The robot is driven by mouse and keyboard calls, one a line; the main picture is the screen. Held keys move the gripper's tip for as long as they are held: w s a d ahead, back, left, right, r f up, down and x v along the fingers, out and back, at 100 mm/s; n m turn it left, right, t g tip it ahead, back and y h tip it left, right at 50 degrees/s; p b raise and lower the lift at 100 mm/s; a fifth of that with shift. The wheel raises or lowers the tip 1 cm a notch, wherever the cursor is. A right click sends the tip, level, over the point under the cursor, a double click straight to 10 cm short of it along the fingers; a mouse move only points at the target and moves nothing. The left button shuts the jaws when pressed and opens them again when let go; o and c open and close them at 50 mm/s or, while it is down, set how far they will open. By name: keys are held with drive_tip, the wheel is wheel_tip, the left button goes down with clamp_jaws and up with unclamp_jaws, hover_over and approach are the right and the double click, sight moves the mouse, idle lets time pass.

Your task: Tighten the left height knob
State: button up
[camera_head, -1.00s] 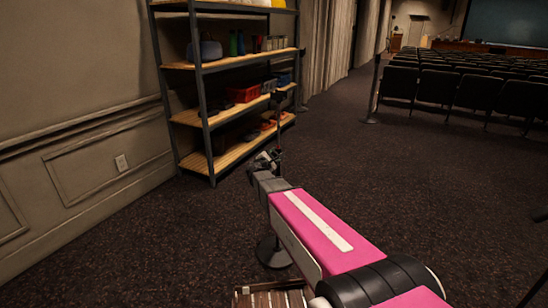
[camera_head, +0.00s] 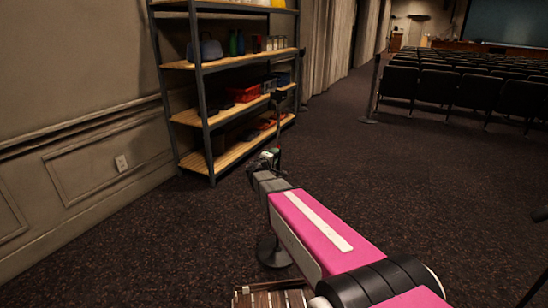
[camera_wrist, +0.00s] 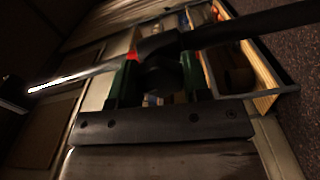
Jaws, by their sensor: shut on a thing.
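The left stand's dark upright pole (camera_head: 279,128) rises beside the end of my arm, on a round dark base (camera_head: 272,253). My gripper (camera_head: 268,160) is at the pole, small and dark in the head view. In the wrist view the stand crosses the picture as a bright metal rod (camera_wrist: 68,79) and a thicker dark tube (camera_wrist: 250,25). A dark collar joins them. The height knob (camera_wrist: 160,78) is a dark round shape below the collar. My gripper (camera_wrist: 159,88) is shut on it, with a green finger on each side. The knob's markings are too dark to see.
A shelf rack (camera_head: 213,62) with bins and bottles stands behind the gripper, against the wall. A slatted wooden thing (camera_head: 272,299) is at the bottom edge. Another thin post (camera_head: 374,90) stands by the rows of seats (camera_head: 465,90).

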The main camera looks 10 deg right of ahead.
drive_tip(key=shift+m, duration=1.7)
drive_tip(key=shift+f, duration=0.1)
drive_tip(key=o, duration=0.9)
drive_tip(key=shift+s, duration=0.1)
drive_tip(key=v, duration=1)
drive_tip(key=shift+s+a, duration=0.25)
